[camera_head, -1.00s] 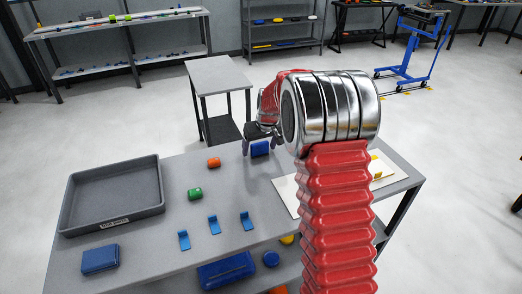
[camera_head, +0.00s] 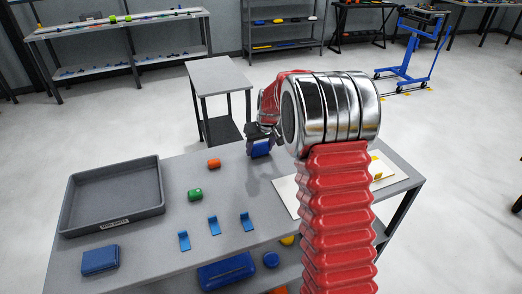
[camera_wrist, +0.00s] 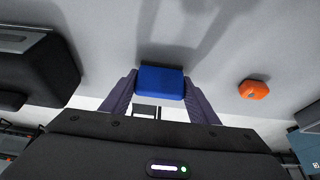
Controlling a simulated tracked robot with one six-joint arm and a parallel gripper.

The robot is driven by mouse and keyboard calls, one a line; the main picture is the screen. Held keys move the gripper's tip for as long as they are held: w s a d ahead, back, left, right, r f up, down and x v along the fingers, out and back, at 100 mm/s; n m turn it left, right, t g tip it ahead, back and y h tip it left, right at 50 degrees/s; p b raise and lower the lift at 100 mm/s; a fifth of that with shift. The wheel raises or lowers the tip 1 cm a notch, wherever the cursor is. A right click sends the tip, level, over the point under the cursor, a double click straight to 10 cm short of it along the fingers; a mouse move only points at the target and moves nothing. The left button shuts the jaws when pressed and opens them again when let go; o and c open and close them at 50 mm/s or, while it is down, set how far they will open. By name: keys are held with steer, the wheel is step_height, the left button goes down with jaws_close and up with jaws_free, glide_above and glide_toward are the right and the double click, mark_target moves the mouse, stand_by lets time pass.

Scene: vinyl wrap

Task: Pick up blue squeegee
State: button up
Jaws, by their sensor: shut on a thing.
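The blue squeegee (camera_head: 261,149), seen as a small blue block, is at the far edge of the grey worktable. My gripper (camera_head: 260,146) is shut on it. In the wrist view the squeegee (camera_wrist: 160,81) sits between the two dark fingers of my gripper (camera_wrist: 160,88), with one finger against each side. A shadow shows beneath and beside it. I cannot tell for sure whether it touches the tabletop.
An orange piece (camera_head: 214,163) and a green piece (camera_head: 195,194) lie to its left. A grey tray (camera_head: 113,218) stands at the table's left. Several blue L-shaped pieces (camera_head: 214,226) are nearer. A white sheet (camera_head: 287,199) lies right, partly behind my arm.

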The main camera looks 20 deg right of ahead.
mark_target(258, 145)
step_height(258, 145, up, 10)
steer(key=shift+r, duration=0.1)
stand_by(0.5)
stand_by(0.4)
steer(key=o, duration=0.4)
steer(key=shift+c, duration=1.4)
steer(key=shift+s+a, duration=0.25)
steer(key=shift+a, duration=0.25)
steer(key=s+a+f, duration=0.1)
steer(key=s+a, duration=0.2)
steer(key=a, duration=0.1)
steer(key=s+a+f, duration=0.2)
steer(key=s+a, duration=0.2)
steer(key=s+a+f, duration=0.2)
steer(key=s+a, duration=0.2)
steer(key=shift+a, duration=0.25)
